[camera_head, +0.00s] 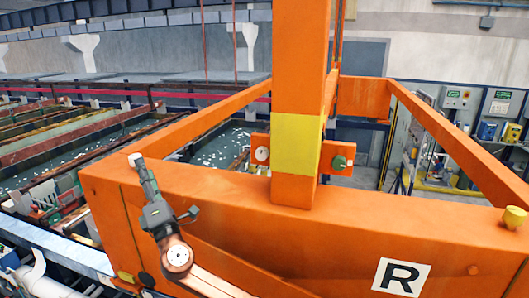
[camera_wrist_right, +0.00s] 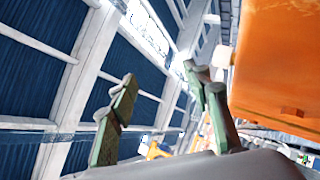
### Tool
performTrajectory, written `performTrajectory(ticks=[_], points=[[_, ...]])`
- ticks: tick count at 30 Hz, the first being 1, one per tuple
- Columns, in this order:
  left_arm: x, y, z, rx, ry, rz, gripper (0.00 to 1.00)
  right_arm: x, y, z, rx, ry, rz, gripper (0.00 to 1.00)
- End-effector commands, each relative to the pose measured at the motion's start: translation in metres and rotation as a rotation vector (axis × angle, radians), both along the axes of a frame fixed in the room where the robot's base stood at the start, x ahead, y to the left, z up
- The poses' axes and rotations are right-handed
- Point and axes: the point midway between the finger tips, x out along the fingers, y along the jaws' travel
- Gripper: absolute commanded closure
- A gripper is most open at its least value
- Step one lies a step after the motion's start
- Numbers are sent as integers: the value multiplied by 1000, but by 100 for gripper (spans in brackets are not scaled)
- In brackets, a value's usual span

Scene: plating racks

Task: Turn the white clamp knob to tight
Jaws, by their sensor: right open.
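My left gripper is not in view.
The orange frame (camera_head: 330,225) fills the middle, with an "R" plate (camera_head: 401,277). A green knob (camera_head: 340,162) sits right of the post, and a yellow knob (camera_head: 514,221) is at far right. Liquid tanks (camera_head: 60,163) lie at left. Orange side bars run back on both sides.

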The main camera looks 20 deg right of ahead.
Motion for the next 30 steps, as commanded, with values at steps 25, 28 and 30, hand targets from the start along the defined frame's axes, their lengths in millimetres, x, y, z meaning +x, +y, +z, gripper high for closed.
performTrajectory(ticks=[25, 28, 30], points=[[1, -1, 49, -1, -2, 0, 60, -113, -276, 29, 1129, 379, -415, 55], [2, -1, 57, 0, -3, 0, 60, -101, -283, 31, 1127, 378, -416, 55], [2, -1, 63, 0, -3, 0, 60, -91, -289, 31, 1126, 379, -417, 55]])
